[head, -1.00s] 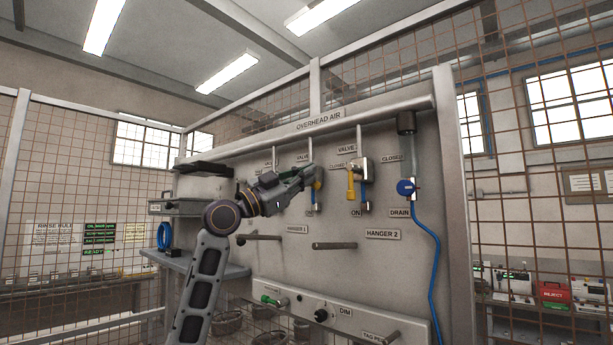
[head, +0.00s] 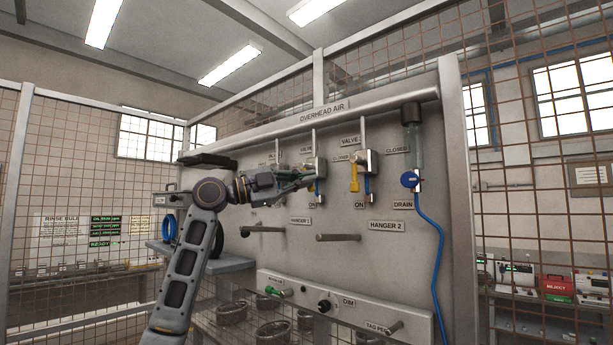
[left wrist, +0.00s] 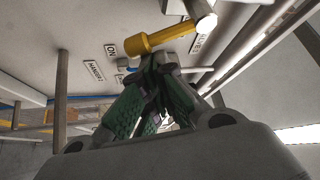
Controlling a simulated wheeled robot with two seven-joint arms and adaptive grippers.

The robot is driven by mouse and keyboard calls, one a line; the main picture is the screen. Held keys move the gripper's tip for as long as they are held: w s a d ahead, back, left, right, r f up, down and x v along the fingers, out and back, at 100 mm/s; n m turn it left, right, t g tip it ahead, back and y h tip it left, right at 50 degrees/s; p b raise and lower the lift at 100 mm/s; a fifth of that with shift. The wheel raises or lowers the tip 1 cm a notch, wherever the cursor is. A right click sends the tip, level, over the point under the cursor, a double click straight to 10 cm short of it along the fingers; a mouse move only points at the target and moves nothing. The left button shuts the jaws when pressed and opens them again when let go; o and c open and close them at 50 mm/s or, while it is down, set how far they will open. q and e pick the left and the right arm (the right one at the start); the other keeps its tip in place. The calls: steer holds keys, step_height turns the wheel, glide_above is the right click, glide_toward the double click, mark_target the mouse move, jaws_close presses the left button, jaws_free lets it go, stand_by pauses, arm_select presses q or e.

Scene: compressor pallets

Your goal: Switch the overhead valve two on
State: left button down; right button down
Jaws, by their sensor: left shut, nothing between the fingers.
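The overhead air panel carries three valves in a row. The middle valve (head: 319,166) is partly hidden by my left gripper (head: 308,178) in the head view. In the left wrist view, a yellow valve handle (left wrist: 160,38) reaches from its metal body towards an ON label (left wrist: 111,48). My left gripper's closed green fingers (left wrist: 157,62) are right beside this handle and hold nothing; contact is unclear. The right-hand valve (head: 366,161) has its yellow lever (head: 354,177) pointing down, above another ON label. My right gripper is not in view.
Hanger pegs (head: 338,237) stick out below the valves. A drain with a blue knob (head: 409,180) and blue hose (head: 433,250) is at the right. A lower control strip (head: 350,308) has knobs. Wire mesh fencing surrounds the bay.

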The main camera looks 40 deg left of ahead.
arm_select(q)
steer(key=shift+w+a+f+b, duration=0.1)
steer(key=shift+a+f+b, duration=0.1)
steer(key=shift+a+f, duration=0.25)
steer(key=shift+a+f+b, duration=0.2)
steer(key=shift+a, duration=0.3)
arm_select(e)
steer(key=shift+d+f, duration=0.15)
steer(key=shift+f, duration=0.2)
arm_select(q)
steer(key=shift+d, duration=0.15)
